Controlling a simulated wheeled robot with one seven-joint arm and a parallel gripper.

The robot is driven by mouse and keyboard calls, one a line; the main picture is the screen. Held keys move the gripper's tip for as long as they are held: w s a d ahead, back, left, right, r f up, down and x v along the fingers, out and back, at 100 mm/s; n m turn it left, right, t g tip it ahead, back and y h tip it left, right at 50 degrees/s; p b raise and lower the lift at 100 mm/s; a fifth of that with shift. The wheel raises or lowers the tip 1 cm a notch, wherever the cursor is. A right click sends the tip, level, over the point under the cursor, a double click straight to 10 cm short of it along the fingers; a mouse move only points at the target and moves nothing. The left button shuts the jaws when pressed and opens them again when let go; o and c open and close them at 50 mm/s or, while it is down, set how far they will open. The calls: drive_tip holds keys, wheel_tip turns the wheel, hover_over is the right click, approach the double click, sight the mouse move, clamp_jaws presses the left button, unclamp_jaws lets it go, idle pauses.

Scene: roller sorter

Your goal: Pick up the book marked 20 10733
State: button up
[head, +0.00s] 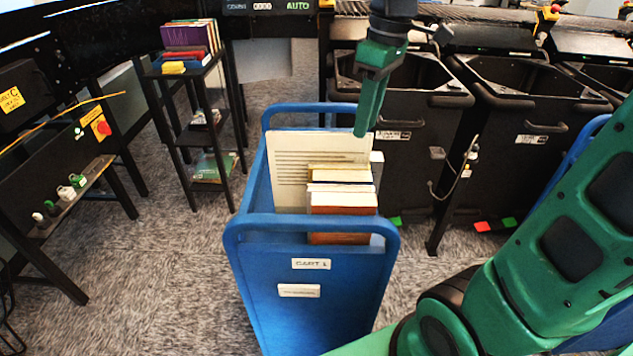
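Several books (341,198) stand upright in a row inside a blue cart (310,259) labelled "CART 1". Their page edges and tops face up, and an orange-brown cover shows at the near end. I cannot read the number 20 10733 on any book. More books (188,40) stand on the top of a black shelf at the back left; their markings are too small to read. My gripper (366,128) hangs over the back right part of the cart, above the books. Its green finger points down. I see it side-on and cannot tell whether it is open.
A large pale board with lines of text (290,165) stands in the cart, left of the books. Black bins (400,100) stand behind and right of the cart. A black workbench (70,170) is at the left. Carpet (165,260) is clear left of the cart.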

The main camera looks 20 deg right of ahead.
sight(320, 133)
drive_tip(key=w+a+r+n, duration=0.3)
drive_tip(key=w+a+n, duration=0.2)
drive_tip(key=a, duration=0.1)
drive_tip(key=shift+n, duration=0.4)
drive_tip(key=shift+w+a+f, duration=0.2)
drive_tip(key=shift+w+f, duration=0.05)
drive_tip(key=shift+f, duration=1.45)
drive_tip(key=shift+w+a+f, duration=0.2)
drive_tip(key=shift+w+f, duration=0.1)
drive_tip(key=shift+f, duration=1.35)
drive_tip(key=shift+w+a+f, duration=0.2)
drive_tip(key=shift+w+f, duration=0.05)
drive_tip(key=shift+f, duration=1.45)
clamp_jaws()
